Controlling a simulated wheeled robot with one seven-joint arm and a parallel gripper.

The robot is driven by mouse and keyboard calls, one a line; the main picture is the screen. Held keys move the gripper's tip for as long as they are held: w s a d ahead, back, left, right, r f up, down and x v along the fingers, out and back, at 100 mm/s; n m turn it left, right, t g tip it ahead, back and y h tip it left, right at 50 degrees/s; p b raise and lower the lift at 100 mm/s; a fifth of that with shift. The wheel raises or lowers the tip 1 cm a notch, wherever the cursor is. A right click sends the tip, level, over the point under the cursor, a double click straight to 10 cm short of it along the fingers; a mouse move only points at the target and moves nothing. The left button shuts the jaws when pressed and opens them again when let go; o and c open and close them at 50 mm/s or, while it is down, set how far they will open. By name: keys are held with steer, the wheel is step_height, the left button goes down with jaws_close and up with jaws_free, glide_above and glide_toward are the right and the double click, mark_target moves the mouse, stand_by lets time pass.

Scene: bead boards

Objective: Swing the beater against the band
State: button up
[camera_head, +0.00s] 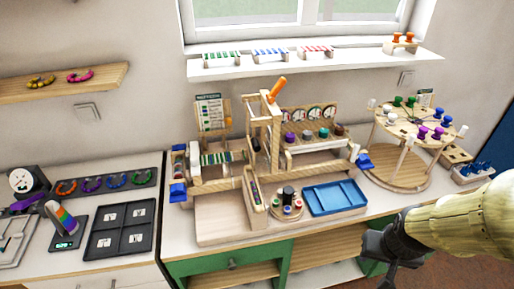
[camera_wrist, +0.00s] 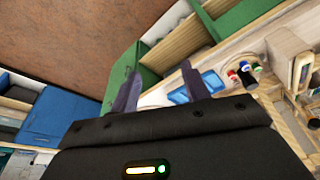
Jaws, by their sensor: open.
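The wooden loom (camera_head: 262,120) stands on the white counter in the middle of the head view. An upright wooden lever with an orange handle (camera_head: 277,88), which looks like the beater, rises from its frame. A green-and-white striped woven band (camera_head: 215,158) lies on the loom's left part. My gripper (camera_head: 372,250) is at the lower right of the head view, in front of the counter edge and well apart from the loom. In the wrist view my gripper (camera_wrist: 162,86) has its two fingers spread with nothing between them. Part of the loom's lower frame is hidden.
A blue tray (camera_head: 335,198) and a round spool stand (camera_head: 287,205) sit before the loom. A round peg table (camera_head: 400,175) stands at right. Black trays (camera_head: 120,228) lie at left. A shelf (camera_head: 310,64) hangs above. The floor before the green cabinet (camera_head: 230,268) looks clear.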

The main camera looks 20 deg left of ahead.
mark_target(257, 150)
steer(key=w+a+f+n+t+y, duration=0.2)
steer(key=w+a+t, duration=0.2)
steer(key=w+a, duration=0.45)
steer(key=w+a+r+n+t+y, duration=0.1)
steer(key=a+t+y, duration=0.2)
steer(key=a, duration=0.7)
steer(key=w+a+r+t+y, duration=0.2)
steer(key=a+t, duration=0.3)
steer(key=a, duration=0.6)
steer(key=shift+w+a+n+t+y, duration=0.15)
steer(key=shift+w+n+t+y, duration=0.2)
steer(key=shift+y, duration=0.55)
steer(key=p+x, duration=0.6)
steer(key=x, duration=1.1)
steer(key=shift+w, duration=0.1)
steer(key=shift+c, duration=0.2)
steer(key=shift+f, duration=0.1)
jaws_close()
